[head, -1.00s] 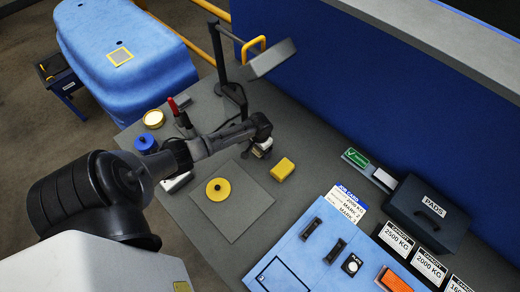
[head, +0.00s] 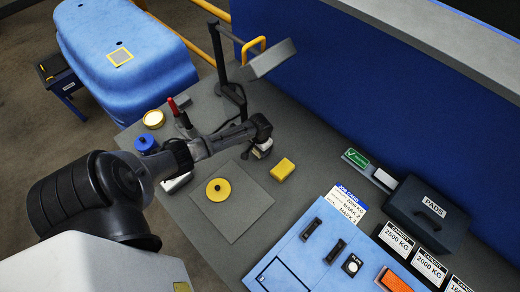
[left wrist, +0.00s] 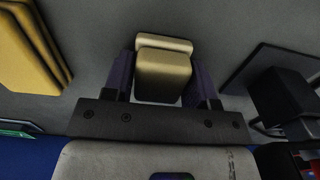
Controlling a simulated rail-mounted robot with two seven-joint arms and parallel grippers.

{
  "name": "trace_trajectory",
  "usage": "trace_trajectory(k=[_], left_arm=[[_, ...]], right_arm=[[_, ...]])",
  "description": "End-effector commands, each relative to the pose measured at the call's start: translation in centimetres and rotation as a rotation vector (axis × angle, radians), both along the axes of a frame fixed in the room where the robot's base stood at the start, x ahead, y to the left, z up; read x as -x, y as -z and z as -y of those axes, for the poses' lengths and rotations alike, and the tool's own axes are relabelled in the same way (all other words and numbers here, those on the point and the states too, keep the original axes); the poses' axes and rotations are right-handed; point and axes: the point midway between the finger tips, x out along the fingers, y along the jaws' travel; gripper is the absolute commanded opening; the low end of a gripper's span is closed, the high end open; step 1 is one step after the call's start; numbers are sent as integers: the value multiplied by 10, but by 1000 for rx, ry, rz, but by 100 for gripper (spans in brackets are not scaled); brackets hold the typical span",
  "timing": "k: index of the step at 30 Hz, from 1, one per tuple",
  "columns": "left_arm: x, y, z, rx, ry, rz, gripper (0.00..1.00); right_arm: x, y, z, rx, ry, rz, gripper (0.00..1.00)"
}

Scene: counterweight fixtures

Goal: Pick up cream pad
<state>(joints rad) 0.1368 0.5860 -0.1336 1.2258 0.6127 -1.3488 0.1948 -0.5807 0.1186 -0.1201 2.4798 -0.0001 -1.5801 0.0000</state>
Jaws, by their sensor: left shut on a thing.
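The cream pad (left wrist: 163,76) is a small, pale, blocky piece between the two dark fingers of my left gripper (left wrist: 163,62) in the left wrist view. The fingers are shut on its sides. In the head view my left gripper (head: 261,150) is low over the grey bench, just left of the yellow block (head: 282,169), and mostly hides the pad. I cannot tell whether the pad touches the bench. My right gripper is not in view.
The yellow block also shows in the left wrist view (left wrist: 28,45). A yellow disc (head: 218,189) lies on a grey mat (head: 245,213). A lamp (head: 270,58) stands behind. A blue panel (head: 320,262) and a dark PADS box (head: 425,215) are to the right.

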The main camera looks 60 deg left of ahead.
Motion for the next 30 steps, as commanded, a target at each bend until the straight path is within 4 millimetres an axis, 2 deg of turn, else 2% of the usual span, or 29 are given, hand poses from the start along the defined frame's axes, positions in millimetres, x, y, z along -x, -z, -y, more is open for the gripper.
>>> trace_trajectory(k=[8, 11, 15, 24, 30], left_arm=[[0, -7, -1, -1, 0, 2, 29], [0, -18, -1, -2, 1, 2, 29], [-1, -42, -1, -3, 2, 4, 29], [-32, -77, 54, 2, 2, 5, 29], [-47, -96, 81, 2, 2, 4, 29]], right_arm=[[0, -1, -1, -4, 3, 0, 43], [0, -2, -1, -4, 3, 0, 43], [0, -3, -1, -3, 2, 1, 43], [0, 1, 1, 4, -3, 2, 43], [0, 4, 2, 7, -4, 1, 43]])
